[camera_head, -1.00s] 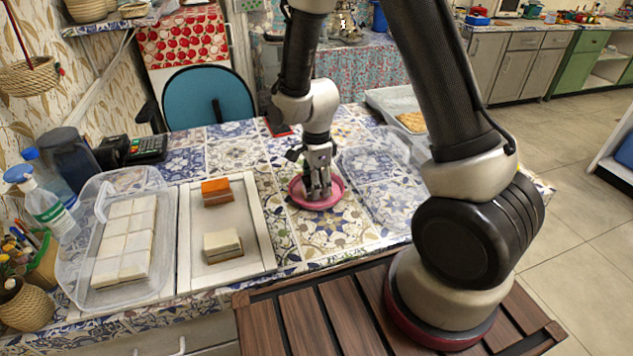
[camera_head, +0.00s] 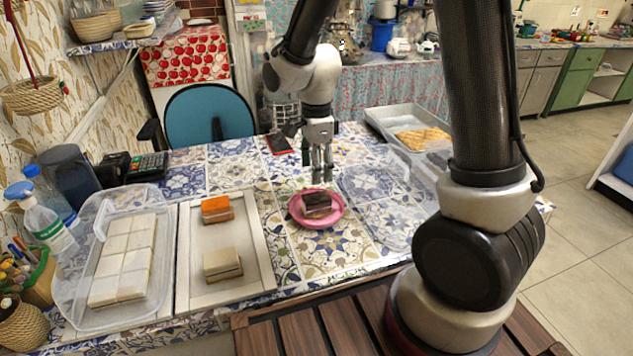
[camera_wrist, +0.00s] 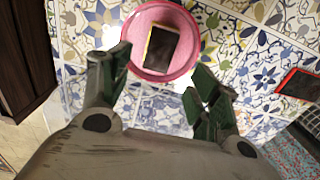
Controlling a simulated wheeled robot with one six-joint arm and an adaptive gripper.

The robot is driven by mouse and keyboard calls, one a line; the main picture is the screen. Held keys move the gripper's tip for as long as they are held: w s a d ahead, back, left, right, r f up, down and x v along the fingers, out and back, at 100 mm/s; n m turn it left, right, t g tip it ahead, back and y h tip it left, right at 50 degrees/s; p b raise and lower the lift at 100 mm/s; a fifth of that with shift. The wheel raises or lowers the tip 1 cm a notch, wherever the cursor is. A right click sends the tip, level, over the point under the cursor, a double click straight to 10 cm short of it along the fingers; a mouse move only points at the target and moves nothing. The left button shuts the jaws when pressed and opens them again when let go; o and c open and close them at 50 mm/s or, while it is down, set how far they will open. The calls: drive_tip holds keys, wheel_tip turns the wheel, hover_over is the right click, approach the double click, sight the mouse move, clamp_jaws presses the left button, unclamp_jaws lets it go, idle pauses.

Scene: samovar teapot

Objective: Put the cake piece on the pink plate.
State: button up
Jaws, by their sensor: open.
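A dark-topped cake piece (camera_head: 317,203) with a lighter lower layer rests on the pink plate (camera_head: 299,214) on the tiled table. In the wrist view the cake piece (camera_wrist: 161,46) lies inside the rim of the pink plate (camera_wrist: 150,75). My gripper (camera_head: 322,180) is above the plate, apart from the cake piece. In the wrist view my gripper (camera_wrist: 160,85) has its fingers spread, with nothing between them.
A white tray (camera_head: 236,282) left of the plate holds an orange-topped cake piece (camera_head: 216,208) and a pale one (camera_head: 222,264). A clear container (camera_head: 70,285) with pale squares stands farther left. A metal tray (camera_head: 379,120) with pastry is at the back right.

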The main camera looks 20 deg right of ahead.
drive_tip(key=s+d+r+n+t, duration=0.1)
drive_tip(key=s+d+r+n, duration=0.25)
drive_tip(key=r, duration=0.25)
drive_tip(key=s+d+r+n+t, duration=0.1)
drive_tip(key=s+d+r+n, duration=0.3)
drive_tip(key=r, duration=0.3)
drive_tip(key=s+d+r+n+t, duration=0.1)
drive_tip(key=s+d+r+n, duration=0.2)
drive_tip(key=s+n, duration=0.2)
drive_tip(key=s+d+r+n+t, duration=0.1)
drive_tip(key=s+d+r+n, duration=0.2)
drive_tip(key=s, duration=0.4)
drive_tip(key=shift+s+d+n, duration=0.3)
drive_tip(key=shift+d+n, duration=0.4)
drive_tip(key=shift+n, duration=0.55)
